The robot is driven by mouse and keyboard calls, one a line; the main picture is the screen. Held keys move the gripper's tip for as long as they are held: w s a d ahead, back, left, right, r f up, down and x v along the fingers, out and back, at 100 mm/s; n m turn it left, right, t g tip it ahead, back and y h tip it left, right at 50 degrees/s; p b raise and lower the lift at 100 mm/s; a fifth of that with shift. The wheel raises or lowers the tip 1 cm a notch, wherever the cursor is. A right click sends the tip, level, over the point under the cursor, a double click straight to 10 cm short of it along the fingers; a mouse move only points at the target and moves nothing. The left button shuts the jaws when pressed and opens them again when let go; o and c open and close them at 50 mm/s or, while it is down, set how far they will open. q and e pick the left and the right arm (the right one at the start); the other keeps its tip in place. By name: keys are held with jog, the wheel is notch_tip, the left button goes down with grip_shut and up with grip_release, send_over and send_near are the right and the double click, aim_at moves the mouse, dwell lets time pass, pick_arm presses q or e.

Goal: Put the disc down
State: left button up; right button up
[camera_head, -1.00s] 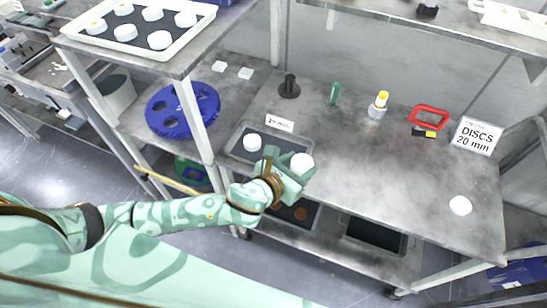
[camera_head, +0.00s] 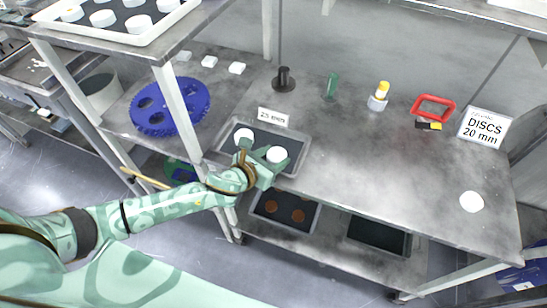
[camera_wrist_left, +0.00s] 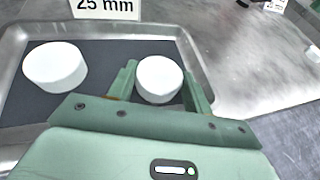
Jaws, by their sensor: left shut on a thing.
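My left gripper (camera_head: 272,164) is shut on a white disc (camera_head: 276,154). In the left wrist view the held disc (camera_wrist_left: 158,78) sits between the two green fingers. It is over the right part of the dark-matted metal tray (camera_head: 303,150); I cannot tell whether it touches the mat. A second white disc (camera_head: 244,136) lies on the left part of that tray and shows in the left wrist view (camera_wrist_left: 55,66). A "25 mm" card (camera_head: 272,117) stands behind the tray. My right gripper is not in view.
A lone white disc (camera_head: 472,201) lies at the bench's right, near a "DISCS 20 mm" sign (camera_head: 482,127). A black spindle (camera_head: 284,79), green piece (camera_head: 332,87), yellow-capped bottle (camera_head: 379,97) and red frame (camera_head: 433,108) stand behind. The middle bench is clear.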

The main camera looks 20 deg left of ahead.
pick_arm(q)
jog(key=o, duration=1.1)
jog(key=shift+f, duration=0.1)
jog(key=shift+c, duration=0.2)
